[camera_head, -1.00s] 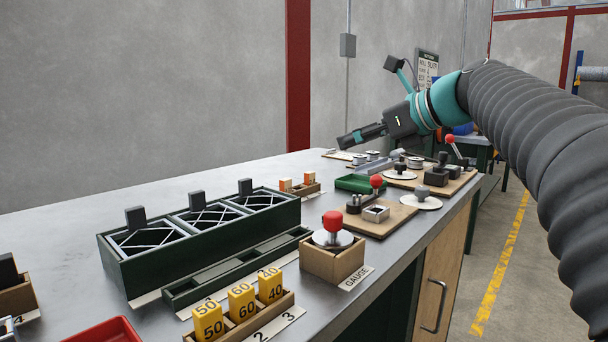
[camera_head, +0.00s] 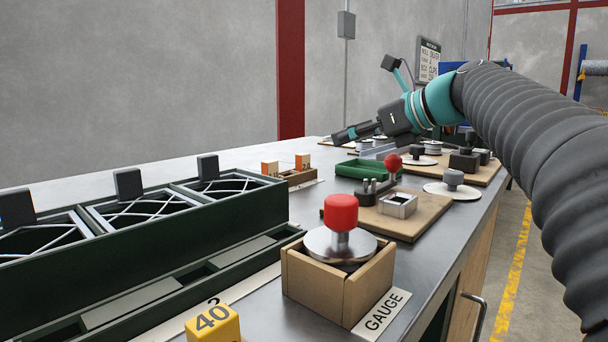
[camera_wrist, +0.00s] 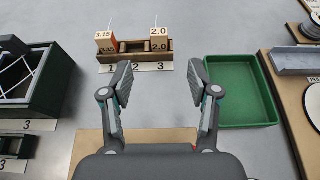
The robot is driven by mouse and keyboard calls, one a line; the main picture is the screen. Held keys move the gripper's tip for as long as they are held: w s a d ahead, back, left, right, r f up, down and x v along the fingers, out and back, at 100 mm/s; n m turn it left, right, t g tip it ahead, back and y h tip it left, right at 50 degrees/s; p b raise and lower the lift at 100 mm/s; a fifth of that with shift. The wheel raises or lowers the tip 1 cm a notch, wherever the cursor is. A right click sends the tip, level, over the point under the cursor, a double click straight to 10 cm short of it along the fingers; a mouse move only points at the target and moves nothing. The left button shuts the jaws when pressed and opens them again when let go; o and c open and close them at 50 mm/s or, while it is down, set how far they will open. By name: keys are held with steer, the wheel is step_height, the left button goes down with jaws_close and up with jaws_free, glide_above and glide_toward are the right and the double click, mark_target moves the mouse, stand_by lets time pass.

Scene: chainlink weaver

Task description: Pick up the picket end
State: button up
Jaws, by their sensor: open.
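I cannot tell for sure which thing is the picket end. Two orange-and-wood blocks, marked 3.15 (camera_wrist: 106,43) and 2.0 (camera_wrist: 158,40), stand in a small wooden holder (camera_wrist: 134,58) with numbered slots; the middle slot looks empty. Thin pale lines show just above both blocks. In the head view the holder (camera_head: 297,178) is left of the green tray. My gripper (camera_wrist: 160,80) is open and empty, its fingers pointing toward the holder and apart from it. The head view shows my gripper (camera_head: 338,137) over the bench, seen from the side.
An empty-looking green tray (camera_wrist: 238,122) lies right of my fingers. A dark green rack (camera_head: 240,218) with mesh panels is at left. A gauge box (camera_head: 330,290) with a red-knobbed piece stands in front. Boards with fixtures (camera_head: 405,227) line the right side. Bare bench lies between.

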mark_target(304, 154)
steer(key=b+x, duration=0.2)
steer(key=x, duration=1.1)
steer(key=shift+a+f, duration=0.2)
steer(key=shift+a, duration=0.05)
jaws_close()
